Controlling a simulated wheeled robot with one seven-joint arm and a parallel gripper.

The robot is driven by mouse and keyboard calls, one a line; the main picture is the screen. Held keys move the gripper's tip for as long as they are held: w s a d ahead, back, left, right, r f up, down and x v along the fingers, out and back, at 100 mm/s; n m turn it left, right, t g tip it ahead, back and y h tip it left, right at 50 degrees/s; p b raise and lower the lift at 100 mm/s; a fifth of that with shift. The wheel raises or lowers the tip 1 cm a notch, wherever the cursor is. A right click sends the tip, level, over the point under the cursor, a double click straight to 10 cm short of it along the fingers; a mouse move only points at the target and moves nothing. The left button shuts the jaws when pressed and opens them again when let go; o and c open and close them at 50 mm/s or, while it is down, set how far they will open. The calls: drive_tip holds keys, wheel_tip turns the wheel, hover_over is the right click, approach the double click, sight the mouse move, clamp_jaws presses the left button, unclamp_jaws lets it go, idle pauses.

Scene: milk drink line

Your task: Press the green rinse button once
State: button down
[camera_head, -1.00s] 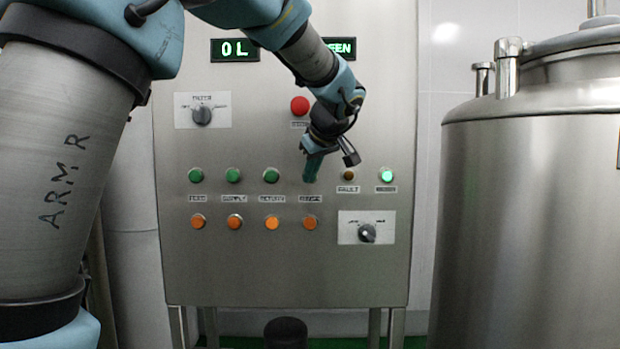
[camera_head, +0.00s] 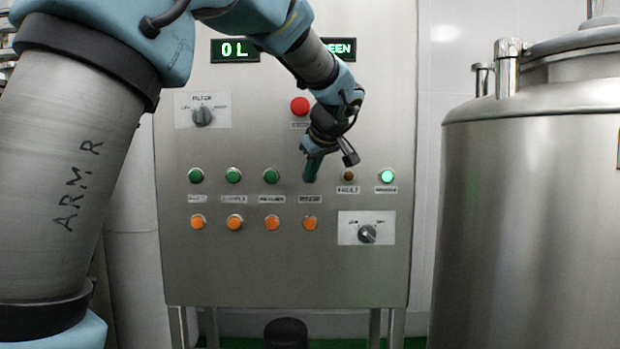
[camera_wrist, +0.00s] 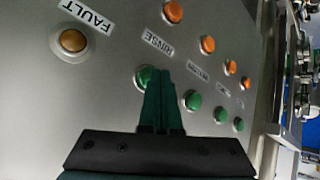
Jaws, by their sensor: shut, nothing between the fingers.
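The green rinse button (camera_wrist: 144,77) sits beside the RINSE label (camera_wrist: 157,44) in the wrist view, partly covered by my fingers. In the head view it is hidden behind my gripper (camera_head: 310,178). My gripper is shut and empty, its fingertips (camera_wrist: 160,72) right at the button, overlapping its right edge in the wrist view. I cannot tell whether they touch it or whether it is pressed in.
Other green buttons (camera_head: 233,175) line the row to the left, with orange buttons (camera_head: 272,223) below. A fault lamp (camera_head: 348,175) and a lit green lamp (camera_head: 387,176) are to the right. A red button (camera_head: 300,106) is above. A steel tank (camera_head: 540,210) stands at right.

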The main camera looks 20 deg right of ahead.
drive_tip(key=shift+w, duration=0.15)
idle(0.5)
drive_tip(key=shift+s+a+b, duration=0.3)
drive_tip(key=shift+s+b, duration=0.5)
drive_tip(key=shift+b, duration=0.15)
drive_tip(key=shift+s, duration=0.1)
drive_tip(key=s+b, duration=0.1)
drive_tip(key=s+a+b, duration=0.1)
drive_tip(key=s+b, duration=0.1)
drive_tip(key=s+a+b, duration=0.1)
drive_tip(key=shift+s, duration=0.15)
idle(0.5)
